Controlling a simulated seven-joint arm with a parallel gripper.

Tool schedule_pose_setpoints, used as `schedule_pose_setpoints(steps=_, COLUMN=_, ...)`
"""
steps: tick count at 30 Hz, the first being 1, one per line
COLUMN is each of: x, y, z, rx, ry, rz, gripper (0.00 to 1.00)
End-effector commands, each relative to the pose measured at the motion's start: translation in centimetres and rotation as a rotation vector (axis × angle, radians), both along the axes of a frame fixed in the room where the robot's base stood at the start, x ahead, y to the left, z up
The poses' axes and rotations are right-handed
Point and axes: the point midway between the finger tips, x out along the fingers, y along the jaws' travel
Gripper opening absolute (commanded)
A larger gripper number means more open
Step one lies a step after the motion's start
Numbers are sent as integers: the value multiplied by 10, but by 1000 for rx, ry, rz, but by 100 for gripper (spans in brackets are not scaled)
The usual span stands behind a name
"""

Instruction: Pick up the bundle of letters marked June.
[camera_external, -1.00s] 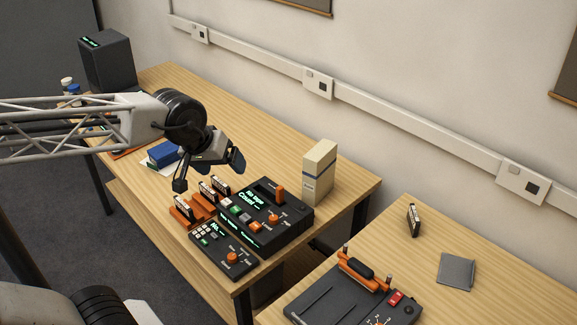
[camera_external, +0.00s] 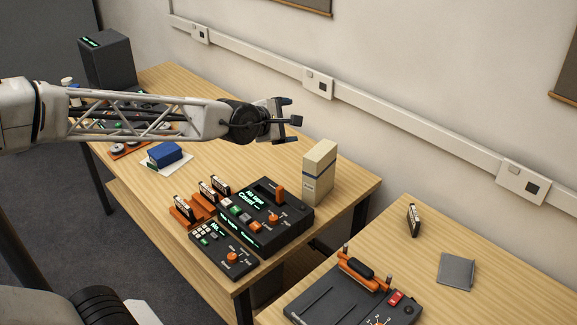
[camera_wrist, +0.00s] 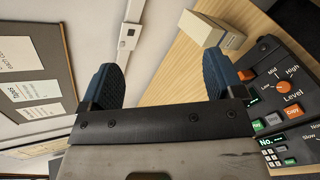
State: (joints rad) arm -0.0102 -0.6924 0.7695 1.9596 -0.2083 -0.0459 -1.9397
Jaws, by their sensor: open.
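I cannot make out a bundle of letters marked June in either view. My gripper (camera_external: 292,111) is open and empty, raised above the far table and pointing right, behind and left of a tall cream box with a blue band (camera_external: 319,172). In the wrist view my gripper (camera_wrist: 161,78) shows two blue fingers spread apart with wall and table edge between them. The cream box also shows in the wrist view (camera_wrist: 205,28), beyond the right finger. A blue block (camera_external: 166,153) lies on white paper on the table; no writing on it is legible.
A black control console (camera_external: 262,218) with a smaller keypad unit (camera_external: 224,247) and upright cartridges (camera_external: 184,208) stand at the table's near end. A dark grey box (camera_external: 107,60) stands far left. A second table holds an orange-and-black device (camera_external: 350,292) and a grey square (camera_external: 456,270).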

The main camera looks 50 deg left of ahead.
Motion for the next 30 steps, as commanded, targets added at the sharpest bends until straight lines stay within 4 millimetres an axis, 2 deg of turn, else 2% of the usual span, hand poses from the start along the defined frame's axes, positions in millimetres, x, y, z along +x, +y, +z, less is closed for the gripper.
schedule_pose_setpoints(steps=3, x=20, y=5, z=-3, rx=-156, ry=-79, rz=88, gripper=87)
schedule_pose_setpoints(steps=12, x=62, y=19, z=-10, rx=-570, ry=-293, rz=263, gripper=87)
schedule_pose_setpoints(steps=24, x=90, y=34, z=-20, rx=-943, ry=-484, rz=355, gripper=87)
schedule_pose_setpoints(steps=30, x=89, y=34, z=-110, rx=-943, ry=-479, rz=358, gripper=87)
